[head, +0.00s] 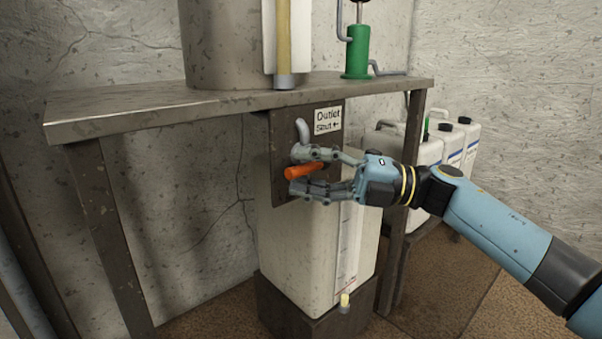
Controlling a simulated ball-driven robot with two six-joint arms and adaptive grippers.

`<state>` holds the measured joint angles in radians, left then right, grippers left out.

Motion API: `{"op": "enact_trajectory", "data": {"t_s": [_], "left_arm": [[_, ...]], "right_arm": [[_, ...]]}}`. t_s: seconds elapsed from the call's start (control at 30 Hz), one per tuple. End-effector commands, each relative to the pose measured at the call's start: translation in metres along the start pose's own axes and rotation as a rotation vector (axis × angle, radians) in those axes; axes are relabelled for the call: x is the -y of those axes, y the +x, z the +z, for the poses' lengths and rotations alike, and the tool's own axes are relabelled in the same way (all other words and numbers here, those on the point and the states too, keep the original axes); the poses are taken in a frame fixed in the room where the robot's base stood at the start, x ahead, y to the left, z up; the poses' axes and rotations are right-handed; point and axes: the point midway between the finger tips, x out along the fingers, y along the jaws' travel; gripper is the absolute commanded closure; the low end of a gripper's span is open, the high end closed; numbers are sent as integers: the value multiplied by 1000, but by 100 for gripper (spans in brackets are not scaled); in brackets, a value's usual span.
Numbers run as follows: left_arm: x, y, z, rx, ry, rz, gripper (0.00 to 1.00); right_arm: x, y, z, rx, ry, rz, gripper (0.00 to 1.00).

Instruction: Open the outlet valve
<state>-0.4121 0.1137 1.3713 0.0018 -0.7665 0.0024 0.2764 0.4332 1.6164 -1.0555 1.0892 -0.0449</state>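The outlet valve's orange lever handle (305,171) shows in the head view on a dark plate (280,128) fixed under the bench edge. The handle lies roughly level. A sign (328,120) above it reads "Outlet" and "Shut" with an arrow. My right gripper (308,171) comes in from the right, with one finger above the handle and one below it. Its fingers are spread around the handle; a gap shows above the handle, and contact below cannot be told. The valve body is partly hidden behind the fingers. My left gripper is not in view.
A metal bench (130,108) carries a large grey tank (222,45) and a green hand pump (357,50). A tall white container (300,250) with a level strip stands below the valve on a dark block (290,312). White jugs (465,140) stand at the right.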

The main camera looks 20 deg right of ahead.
Motion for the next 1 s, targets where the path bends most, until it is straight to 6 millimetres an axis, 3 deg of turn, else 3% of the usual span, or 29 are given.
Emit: {"op": "enact_trajectory", "data": {"t_s": [0.13,0.4,0.7,1.0], "left_arm": [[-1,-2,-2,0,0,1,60],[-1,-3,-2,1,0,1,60],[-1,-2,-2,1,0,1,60],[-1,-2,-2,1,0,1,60]], "right_arm": [[0,11,0,0,0,1,61],[0,12,0,0,0,-1,61],[0,12,0,0,0,0,99],[0,12,0,0,1,0,100]]}}
